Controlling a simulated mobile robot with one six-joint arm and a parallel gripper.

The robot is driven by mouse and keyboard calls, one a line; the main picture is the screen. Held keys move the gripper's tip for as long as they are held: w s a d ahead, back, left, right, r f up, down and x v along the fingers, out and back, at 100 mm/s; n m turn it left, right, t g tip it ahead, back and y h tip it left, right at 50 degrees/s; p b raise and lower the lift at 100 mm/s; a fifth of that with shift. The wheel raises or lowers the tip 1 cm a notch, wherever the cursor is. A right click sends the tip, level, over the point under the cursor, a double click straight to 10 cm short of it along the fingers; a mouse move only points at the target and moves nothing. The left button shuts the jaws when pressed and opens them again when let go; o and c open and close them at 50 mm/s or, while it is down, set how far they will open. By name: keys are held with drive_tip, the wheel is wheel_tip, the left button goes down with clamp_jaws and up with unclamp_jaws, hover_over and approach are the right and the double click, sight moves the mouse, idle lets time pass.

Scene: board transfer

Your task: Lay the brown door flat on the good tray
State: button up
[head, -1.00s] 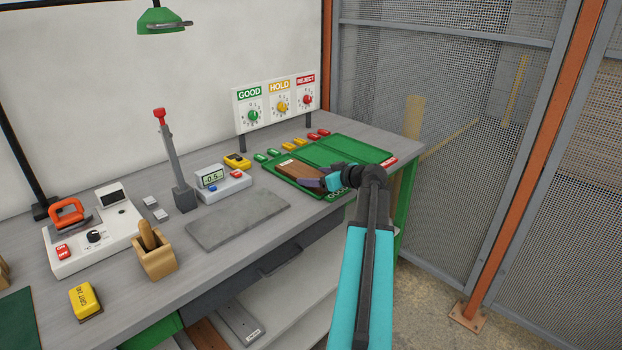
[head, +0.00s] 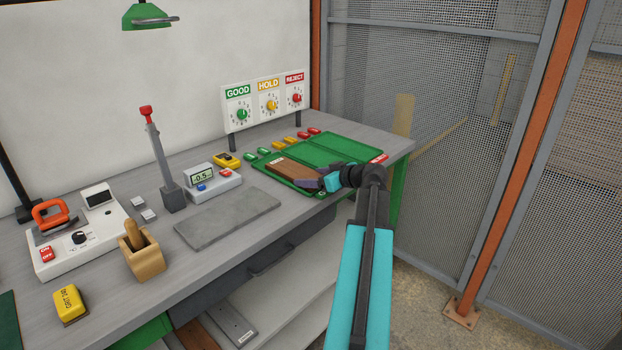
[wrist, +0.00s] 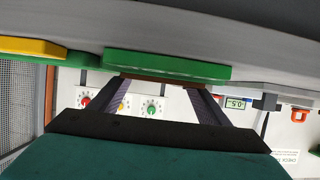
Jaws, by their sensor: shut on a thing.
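The brown door (head: 292,172) lies about level over the front green tray (head: 280,184), the one on the GOOD side. My gripper (head: 327,181) is shut on the door's right end, at the tray's front right corner. In the wrist view, which is upside down, my two fingers (wrist: 165,98) reach towards a thin brown edge of the door (wrist: 152,80) right against the green tray rim (wrist: 168,66). I cannot tell whether the door touches the tray floor.
Another green tray (head: 345,150) stands behind. Small green, yellow and red blocks (head: 290,140) line the back, below the GOOD, HOLD and REJECT dials (head: 268,100). A grey plate (head: 228,217), a meter (head: 214,183) and a lever (head: 172,195) stand to the left.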

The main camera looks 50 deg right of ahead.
drive_tip(key=shift+s+f, duration=0.1)
drive_tip(key=shift+s, duration=0.15)
drive_tip(key=shift+s+f+b, duration=0.15)
drive_tip(key=shift+s+b, duration=0.4)
drive_tip(key=shift+b+v, duration=0.35)
drive_tip(key=shift+v, duration=0.5)
drive_tip(key=o, duration=1.3)
drive_tip(key=shift+s, duration=0.15)
drive_tip(key=shift+c, duration=0.2)
drive_tip(key=shift+s+r, duration=0.1)
drive_tip(key=shift+r, duration=0.75)
drive_tip(key=shift+s+a+r+p, duration=0.1)
drive_tip(key=shift+s+r+p, duration=0.2)
drive_tip(key=shift+r, duration=0.45)
drive_tip(key=shift+s+r+p, duration=0.2)
drive_tip(key=shift+s+r, duration=0.25)
drive_tip(key=shift+r, duration=0.3)
drive_tip(key=shift+s+a+r+p, duration=0.1)
drive_tip(key=shift+s+r+p, duration=0.2)
drive_tip(key=shift+r, duration=0.45)
drive_tip(key=shift+s, duration=0.1)
